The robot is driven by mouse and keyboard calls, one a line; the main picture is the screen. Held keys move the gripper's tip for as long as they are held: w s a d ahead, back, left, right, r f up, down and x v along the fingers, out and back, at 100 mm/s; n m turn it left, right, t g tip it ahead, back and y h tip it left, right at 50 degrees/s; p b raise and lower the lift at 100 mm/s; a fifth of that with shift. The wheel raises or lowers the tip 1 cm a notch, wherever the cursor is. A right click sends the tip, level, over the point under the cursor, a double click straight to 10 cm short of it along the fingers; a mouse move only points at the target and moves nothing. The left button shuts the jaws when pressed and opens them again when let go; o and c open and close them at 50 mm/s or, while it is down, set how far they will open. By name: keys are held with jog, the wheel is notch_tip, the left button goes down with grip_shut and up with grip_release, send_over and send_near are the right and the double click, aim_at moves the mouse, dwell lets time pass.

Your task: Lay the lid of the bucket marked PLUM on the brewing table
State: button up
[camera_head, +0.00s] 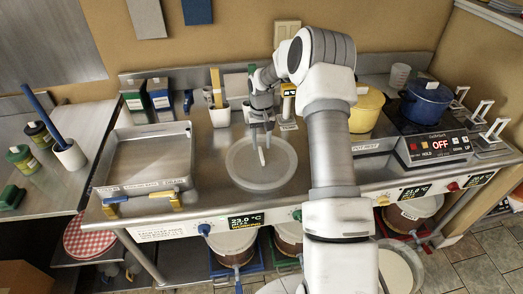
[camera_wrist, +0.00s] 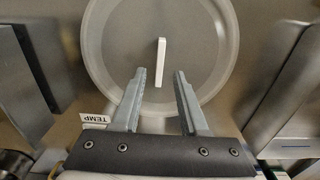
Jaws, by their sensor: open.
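A round, pale grey lid (camera_head: 240,174) with a white bar handle (camera_head: 262,156) lies flat, handle up, on the steel brewing table (camera_head: 208,160). In the wrist view the lid (camera_wrist: 115,50) fills the upper middle and its handle (camera_wrist: 161,62) stands clear between and beyond my fingertips. My gripper (camera_head: 263,128) is open and empty just behind and above the handle; its two fingers show apart in the wrist view (camera_wrist: 160,80). No PLUM marking can be read, so I cannot tell which bucket this lid belongs to.
A shallow steel tray (camera_head: 148,158) is left of the lid. A yellow pot (camera_head: 366,110) and a blue pot (camera_head: 426,100) on a hot plate stand right. Buckets (camera_head: 232,246) sit under the table; an open-looking one (camera_head: 398,272) is at front right, partly behind my arm.

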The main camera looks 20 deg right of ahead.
notch_tip(320, 180, up, 8)
notch_tip(320, 180, up, 10)
jog(key=n+t, duration=0.1)
send_over(261, 154)
jog(key=s+a, duration=0.3)
jog(key=s, duration=0.2)
jog(key=s+a+r+t+h, duration=0.15)
jog(key=s+a+r, duration=0.25)
jog(key=s+r, duration=0.45)
jog(key=s+a+r+t, duration=0.1)
jog(key=s+a, duration=0.1)
jog(key=s, duration=0.8)
jog(key=s+a+r+n+t+y, duration=0.1)
jog(key=s+a+t, duration=0.1)
jog(key=s, duration=0.8)
jog(key=shift+s+a+n+b, duration=0.3)
jog(key=shift+a, duration=0.2)
